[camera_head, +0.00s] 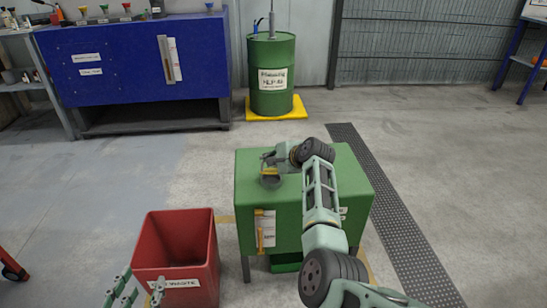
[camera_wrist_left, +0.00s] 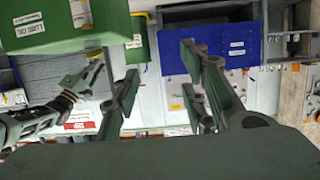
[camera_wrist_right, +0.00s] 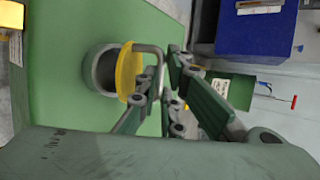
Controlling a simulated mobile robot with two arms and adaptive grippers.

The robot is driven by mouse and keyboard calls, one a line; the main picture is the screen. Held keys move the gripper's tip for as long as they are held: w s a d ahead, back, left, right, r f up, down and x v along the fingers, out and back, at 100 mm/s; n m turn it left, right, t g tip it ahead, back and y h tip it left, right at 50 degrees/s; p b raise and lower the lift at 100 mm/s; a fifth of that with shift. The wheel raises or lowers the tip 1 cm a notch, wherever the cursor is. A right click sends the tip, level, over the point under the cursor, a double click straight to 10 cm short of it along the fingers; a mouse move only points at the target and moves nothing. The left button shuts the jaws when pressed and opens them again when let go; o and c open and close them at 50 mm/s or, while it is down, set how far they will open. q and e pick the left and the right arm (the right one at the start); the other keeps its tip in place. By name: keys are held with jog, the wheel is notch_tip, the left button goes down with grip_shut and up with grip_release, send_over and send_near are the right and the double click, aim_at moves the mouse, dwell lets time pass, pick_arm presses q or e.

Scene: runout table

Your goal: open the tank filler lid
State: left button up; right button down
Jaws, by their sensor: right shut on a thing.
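The green tank (camera_head: 340,205) stands in the middle of the head view. Its short grey filler neck (camera_wrist_right: 98,68) rises from the tank top. The yellow lid (camera_wrist_right: 130,72) is at the neck's mouth, with dark grey showing beside it; its exact tilt I cannot tell. My right gripper (camera_wrist_right: 165,72) is shut on the lid's grey bar handle (camera_wrist_right: 150,48). In the head view the right gripper (camera_head: 272,158) is over the tank's far left part, partly covering the lid. My left gripper (camera_head: 132,288) is open and empty, low in front of the red bin; its spread fingers show in its wrist view (camera_wrist_left: 163,95).
The red waste bin (camera_head: 176,250) stands left of the tank. A green drum (camera_head: 271,95) on a yellow base stands behind it. A blue bench (camera_head: 130,65) is at the back left. A dark grating (camera_head: 385,205) runs along the floor on the right. The floor between is clear.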

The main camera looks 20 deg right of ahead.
jog(key=shift+w+r+g+p, duration=0.2)
jog(key=shift+g+p, duration=0.1)
jog(key=shift+p, duration=0.55)
jog(key=shift+w+g+p, duration=0.2)
jog(key=shift+g+p, duration=0.2)
jog(key=shift+p, duration=0.25)
pick_arm(q)
jog(key=s+a+f+g+y, duration=0.2)
jog(key=s+a+f+g, duration=0.3)
jog(key=s+f+g, duration=0.4)
jog(key=shift+s+f+n, duration=0.3)
jog(key=shift+s+f, duration=0.85)
jog(key=shift+s, duration=1.4)
jog(key=shift+a, duration=0.15)
